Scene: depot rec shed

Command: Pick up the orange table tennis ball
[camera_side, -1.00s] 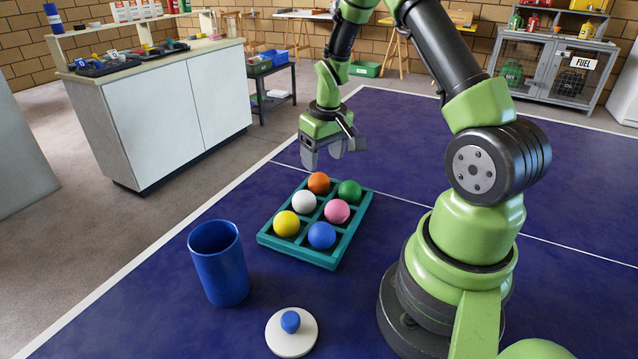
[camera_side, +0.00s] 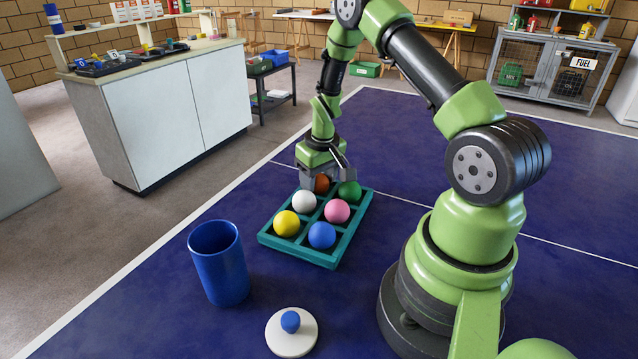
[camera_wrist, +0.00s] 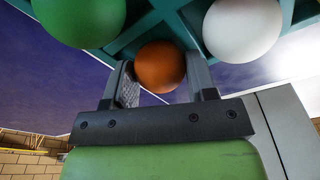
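The orange table tennis ball (camera_side: 322,184) sits in the far corner compartment of the teal tray (camera_side: 266,241). My gripper (camera_side: 320,184) is down at the ball, pointing downward, and partly covers it in the side view. In the wrist view the orange ball (camera_wrist: 160,67) lies between the two fingers (camera_wrist: 161,80), one on each side. The fingers look open around it; any contact with the ball is not clear. The white ball (camera_side: 304,201) and the green ball (camera_side: 349,191) sit in the neighbouring compartments.
Yellow (camera_side: 286,223), blue (camera_side: 321,235) and pink (camera_side: 337,211) balls fill the other compartments. A blue cup (camera_side: 220,268) and a white lid with a blue knob (camera_side: 291,338) stand nearer the camera.

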